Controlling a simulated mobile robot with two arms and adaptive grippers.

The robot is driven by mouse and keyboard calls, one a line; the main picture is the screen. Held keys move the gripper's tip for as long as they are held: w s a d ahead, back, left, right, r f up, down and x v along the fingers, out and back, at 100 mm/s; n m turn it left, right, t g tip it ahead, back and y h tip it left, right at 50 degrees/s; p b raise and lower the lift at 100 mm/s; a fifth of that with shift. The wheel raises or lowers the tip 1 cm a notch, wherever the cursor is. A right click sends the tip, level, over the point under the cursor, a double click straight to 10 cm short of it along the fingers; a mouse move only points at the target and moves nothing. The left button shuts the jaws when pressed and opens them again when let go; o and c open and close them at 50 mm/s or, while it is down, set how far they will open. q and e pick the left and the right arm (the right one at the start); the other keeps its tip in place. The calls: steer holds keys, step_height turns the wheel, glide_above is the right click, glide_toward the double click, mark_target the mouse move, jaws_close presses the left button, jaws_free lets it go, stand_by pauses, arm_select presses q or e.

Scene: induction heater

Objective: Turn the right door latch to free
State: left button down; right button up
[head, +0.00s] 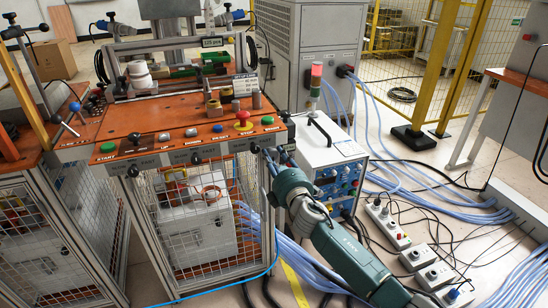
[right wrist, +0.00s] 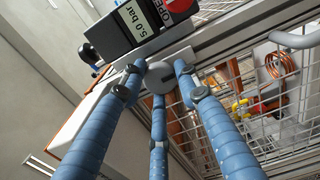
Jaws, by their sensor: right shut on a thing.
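The right door latch (right wrist: 160,77) is a small grey round piece on the cabinet frame, seen in the right wrist view between my fingertips. In the head view a small dark latch knob (head: 255,148) sits under the front right of the orange panel. My right gripper (head: 268,156) reaches it from the right side, its arm coming up from the lower right. Its blue wrapped fingers are closed around the latch in the right wrist view (right wrist: 158,80). The fingers partly hide the latch, so I cannot tell its exact turn. My left gripper is not in view.
The wire mesh door (head: 190,225) lies below the panel. A red emergency button (head: 243,117) and a display reading 5.0 bar (right wrist: 137,18) are close by. A white power unit (head: 335,150) stands just right of the cabinet. Blue cables (head: 430,205) cover the floor.

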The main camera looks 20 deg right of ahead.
steer(key=shift+f, duration=0.1)
stand_by(0.4)
steer(key=o, duration=1.1)
steer(key=shift+o, duration=0.2)
steer(key=s, duration=1.2)
steer(key=shift+d, duration=0.2)
